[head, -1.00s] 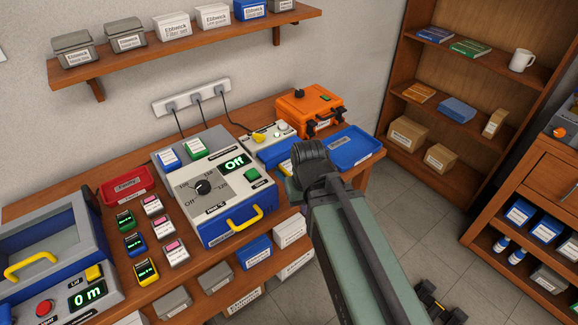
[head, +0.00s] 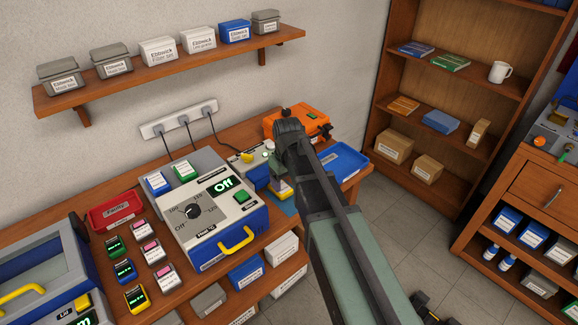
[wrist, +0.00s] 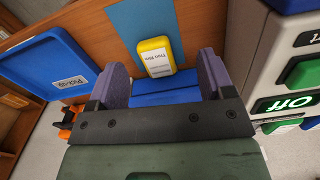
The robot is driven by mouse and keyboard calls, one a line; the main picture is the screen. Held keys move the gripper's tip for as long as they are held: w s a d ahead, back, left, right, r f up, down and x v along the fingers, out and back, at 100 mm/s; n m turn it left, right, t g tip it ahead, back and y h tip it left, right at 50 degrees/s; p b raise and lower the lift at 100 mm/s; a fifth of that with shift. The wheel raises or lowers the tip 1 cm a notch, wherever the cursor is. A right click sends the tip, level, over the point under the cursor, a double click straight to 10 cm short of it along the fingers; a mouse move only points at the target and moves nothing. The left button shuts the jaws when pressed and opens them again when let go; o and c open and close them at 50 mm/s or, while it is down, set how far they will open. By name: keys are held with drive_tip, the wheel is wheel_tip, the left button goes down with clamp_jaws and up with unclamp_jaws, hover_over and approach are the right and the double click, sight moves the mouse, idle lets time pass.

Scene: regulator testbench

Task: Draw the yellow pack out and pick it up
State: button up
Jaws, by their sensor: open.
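The yellow pack (wrist: 155,57) shows in the wrist view, with a white label on its face. It lies between and a little beyond the fingertips of my gripper (wrist: 163,75), with room on both sides. My gripper is open and empty. A blue block-like part (wrist: 168,91) sits just on the near side of the pack; whether they touch is unclear. A light blue strip (wrist: 143,22) lies behind it. In the head view a small yellow patch (head: 281,188), probably the pack, shows below my wrist, and my fingers are mostly hidden.
The blue pick-up tray (head: 342,163) lies right of my wrist. The grey-and-blue regulator unit (head: 212,210), showing "Off", stands close on the left. An orange case (head: 300,120) is behind. A red tray (head: 113,212) and several small coloured devices (head: 124,271) are further left.

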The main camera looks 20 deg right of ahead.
sight(286, 191)
drive_tip(key=shift+o, duration=1.3)
drive_tip(key=shift+n, duration=0.6)
drive_tip(key=w, duration=0.5)
drive_tip(key=shift+d+r, duration=0.25)
drive_tip(key=shift+d, duration=0.1)
drive_tip(key=shift+s, duration=0.15)
wheel_tip(286, 191, down, 11)
drive_tip(key=b, duration=1)
drive_tip(key=shift+b, duration=0.4)
drive_tip(key=shift+r, duration=0.15)
drive_tip(key=c, duration=1)
drive_tip(key=shift+s+d, duration=0.35)
drive_tip(key=shift+s, duration=0.45)
drive_tip(key=shift+s+d, duration=0.3)
drive_tip(key=shift+s, duration=0.45)
drive_tip(key=shift+s+d, duration=0.35)
drive_tip(key=shift+s, duration=0.45)
